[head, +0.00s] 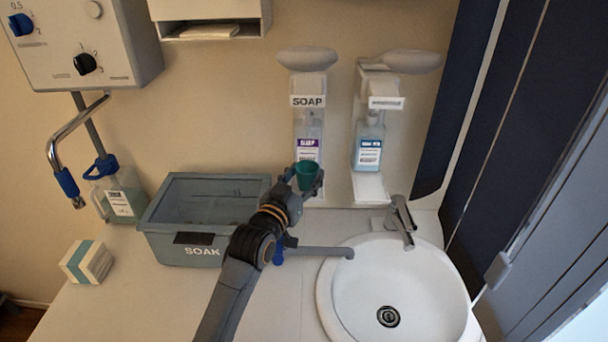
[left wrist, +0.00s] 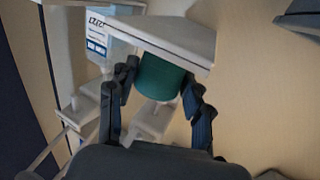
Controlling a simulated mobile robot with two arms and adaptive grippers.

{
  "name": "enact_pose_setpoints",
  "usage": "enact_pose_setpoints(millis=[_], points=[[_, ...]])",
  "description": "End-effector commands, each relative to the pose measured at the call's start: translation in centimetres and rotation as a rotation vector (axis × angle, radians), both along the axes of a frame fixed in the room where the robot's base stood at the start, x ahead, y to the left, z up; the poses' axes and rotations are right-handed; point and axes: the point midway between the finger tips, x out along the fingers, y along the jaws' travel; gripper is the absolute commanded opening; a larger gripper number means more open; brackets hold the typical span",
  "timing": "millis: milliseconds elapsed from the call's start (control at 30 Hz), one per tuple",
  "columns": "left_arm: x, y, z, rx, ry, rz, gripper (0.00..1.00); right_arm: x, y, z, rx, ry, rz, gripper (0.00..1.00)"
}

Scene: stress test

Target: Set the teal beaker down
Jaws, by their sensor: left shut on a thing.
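The teal beaker (head: 306,175) is held up in front of the soap dispensers, near the wall, in the head view. My left gripper (head: 304,184) is shut on it. In the left wrist view the beaker (left wrist: 158,77) sits between the two fingers of the gripper (left wrist: 160,90). The fingers cover part of its sides. I cannot tell from these views how far it is above the counter. My right gripper is not in view.
A grey SOAK tub (head: 190,252) stands left of my arm. The white sink (head: 345,290) with its tap (head: 402,222) is at the right. Two wall dispensers (head: 308,120) (head: 370,135) are behind the beaker. A small box (head: 88,262) sits at the left; counter (head: 130,300) is clear in front.

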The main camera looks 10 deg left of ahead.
Motion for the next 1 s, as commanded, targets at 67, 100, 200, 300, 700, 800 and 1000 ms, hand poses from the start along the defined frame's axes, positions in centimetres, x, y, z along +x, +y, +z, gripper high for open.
enact_pose_setpoints(millis=[67,100,200,300,700,800,1000], points=[[0.0,0.0,-0.1,0.000,0.000,0.000,0.21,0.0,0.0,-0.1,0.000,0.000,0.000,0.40],[0.0,0.0,-0.3,0.000,0.000,0.000,0.21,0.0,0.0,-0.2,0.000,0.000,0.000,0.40],[0.0,0.0,-0.3,0.000,0.000,0.000,0.64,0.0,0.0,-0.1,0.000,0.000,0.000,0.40],[0.0,0.0,-0.3,0.000,0.001,0.000,0.72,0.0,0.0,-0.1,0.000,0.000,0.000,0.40],[-0.8,0.2,-0.2,0.000,0.002,0.000,0.72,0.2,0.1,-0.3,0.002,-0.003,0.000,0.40],[-2.5,0.5,-0.3,0.001,0.001,0.000,0.72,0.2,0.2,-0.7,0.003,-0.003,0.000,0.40],[-6.9,1.4,-0.3,0.001,0.001,0.000,0.72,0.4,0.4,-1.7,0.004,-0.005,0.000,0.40]])
